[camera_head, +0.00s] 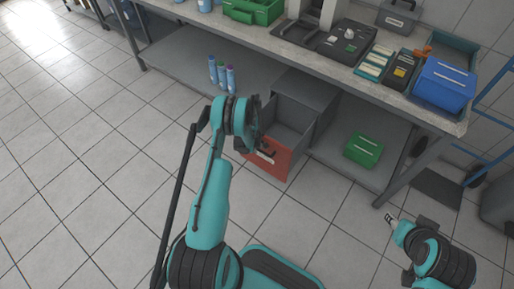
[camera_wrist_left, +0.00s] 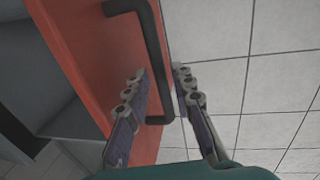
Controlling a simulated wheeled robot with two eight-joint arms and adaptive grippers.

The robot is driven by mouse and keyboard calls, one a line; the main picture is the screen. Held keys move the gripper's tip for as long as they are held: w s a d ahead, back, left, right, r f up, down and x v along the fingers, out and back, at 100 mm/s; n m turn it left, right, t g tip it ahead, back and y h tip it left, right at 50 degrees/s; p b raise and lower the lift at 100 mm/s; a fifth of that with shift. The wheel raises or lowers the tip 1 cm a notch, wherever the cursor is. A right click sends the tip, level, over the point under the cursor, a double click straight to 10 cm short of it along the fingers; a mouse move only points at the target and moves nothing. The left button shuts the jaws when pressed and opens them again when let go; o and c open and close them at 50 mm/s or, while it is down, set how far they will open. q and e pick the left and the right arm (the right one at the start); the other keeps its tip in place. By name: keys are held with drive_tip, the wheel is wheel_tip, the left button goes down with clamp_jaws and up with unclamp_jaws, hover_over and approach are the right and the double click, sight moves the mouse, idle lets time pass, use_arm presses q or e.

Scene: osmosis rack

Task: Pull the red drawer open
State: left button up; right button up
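The red drawer (camera_head: 288,163) stands pulled out of the grey cabinet under the workbench, with its grey interior visible in the head view. Its red front (camera_wrist_left: 80,45) and dark bar handle (camera_wrist_left: 150,35) fill the upper left of the left wrist view. My right gripper (camera_head: 389,218) is at the lower right, empty and away from the drawer.
The grey cabinet (camera_head: 306,88) sits on the bench's lower shelf (camera_head: 180,63). Several spray bottles (camera_head: 222,74) stand left of it, and a green box (camera_head: 363,149) lies right of it. The bench leg (camera_head: 405,165) is farther right. The tiled floor (camera_head: 110,150) in front is clear.

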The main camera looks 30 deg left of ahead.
idle(0.3)
use_arm(q)
wheel_tip(320, 180, up, 12)
drive_tip(key=s, duration=0.2)
drive_tip(key=shift+s+f, duration=0.15)
drive_tip(key=shift+s, duration=0.05)
drive_tip(key=shift+a, duration=0.1)
idle(0.3)
drive_tip(key=s+d+r+m+t, duration=0.1)
drive_tip(key=s+d+r+m, duration=0.2)
drive_tip(key=r, duration=0.5)
drive_tip(key=d+r+m, duration=0.2)
drive_tip(key=d+r, duration=0.3)
drive_tip(key=r, duration=0.3)
drive_tip(key=s+d+r+m+t, duration=0.1)
drive_tip(key=s+d+r+m, duration=0.15)
drive_tip(key=r, duration=0.55)
drive_tip(key=s+d+r+m+t, duration=0.1)
drive_tip(key=s+d+r+m, duration=0.2)
drive_tip(key=s, duration=0.6)
drive_tip(key=s+d+r+m+t, duration=0.2)
drive_tip(key=s+d+r+m, duration=0.2)
drive_tip(key=s+d+m, duration=0.2)
drive_tip(key=s+d, duration=0.2)
drive_tip(key=s, duration=0.1)
drive_tip(key=shift+r+m, duration=0.25)
drive_tip(key=shift+m, duration=0.1)
